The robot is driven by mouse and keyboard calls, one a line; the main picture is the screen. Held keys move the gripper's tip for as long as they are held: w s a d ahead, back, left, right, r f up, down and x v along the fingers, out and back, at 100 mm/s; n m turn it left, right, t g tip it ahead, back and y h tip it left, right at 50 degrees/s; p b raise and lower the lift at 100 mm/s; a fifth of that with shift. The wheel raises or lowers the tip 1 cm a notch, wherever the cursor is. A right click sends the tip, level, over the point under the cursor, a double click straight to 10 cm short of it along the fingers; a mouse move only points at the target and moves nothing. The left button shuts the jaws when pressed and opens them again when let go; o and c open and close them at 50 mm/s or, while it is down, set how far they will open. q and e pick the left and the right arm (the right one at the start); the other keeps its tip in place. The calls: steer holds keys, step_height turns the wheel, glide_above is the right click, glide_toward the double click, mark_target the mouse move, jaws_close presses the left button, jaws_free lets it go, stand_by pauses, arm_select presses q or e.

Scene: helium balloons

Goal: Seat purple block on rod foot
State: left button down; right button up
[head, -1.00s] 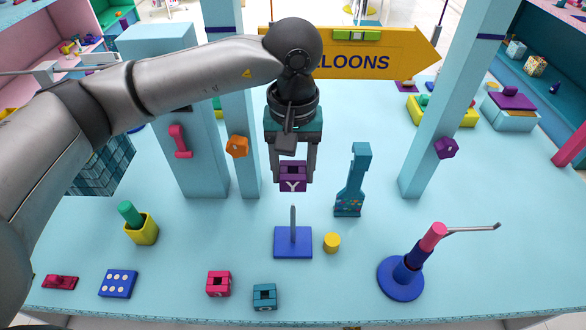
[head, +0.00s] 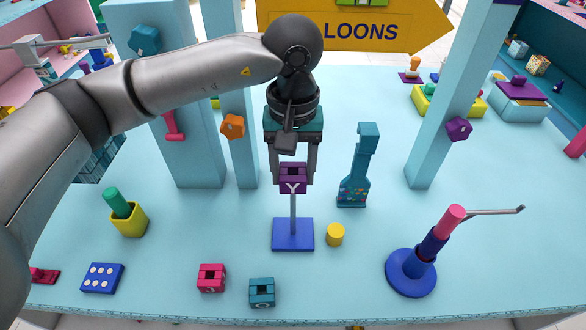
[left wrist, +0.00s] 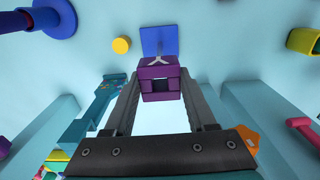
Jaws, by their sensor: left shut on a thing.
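My left gripper (head: 293,165) is shut on the purple block (head: 293,178), which carries a white letter Y and has a dark square hole. The grey upright rod (head: 293,212) stands on a square blue foot (head: 293,236). The block is high above the foot, and its lower edge meets or overlaps the rod's upper end in the head view. I cannot tell whether the rod has entered the block. In the left wrist view the purple block (left wrist: 159,80) sits between the fingers, with the blue foot (left wrist: 158,40) beyond it. My right gripper is out of view.
A yellow cylinder (head: 335,234) stands right of the foot, and a teal bottle-shaped piece (head: 356,170) behind it. Pink (head: 211,278) and teal (head: 262,291) blocks lie in front. A blue round stand (head: 409,276) is at the right. Pale blue posts (head: 448,130) rise behind.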

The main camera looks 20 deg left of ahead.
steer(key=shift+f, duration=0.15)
arm_select(q)
steer(key=shift+b, duration=0.4)
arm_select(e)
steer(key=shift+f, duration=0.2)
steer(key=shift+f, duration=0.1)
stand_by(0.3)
arm_select(q)
steer(key=shift+b, duration=0.35)
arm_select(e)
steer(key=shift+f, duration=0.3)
arm_select(q)
steer(key=shift+b, duration=0.3)
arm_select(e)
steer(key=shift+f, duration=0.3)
arm_select(q)
step_height(320, 180, down, 8)
steer(key=b, duration=0.8)
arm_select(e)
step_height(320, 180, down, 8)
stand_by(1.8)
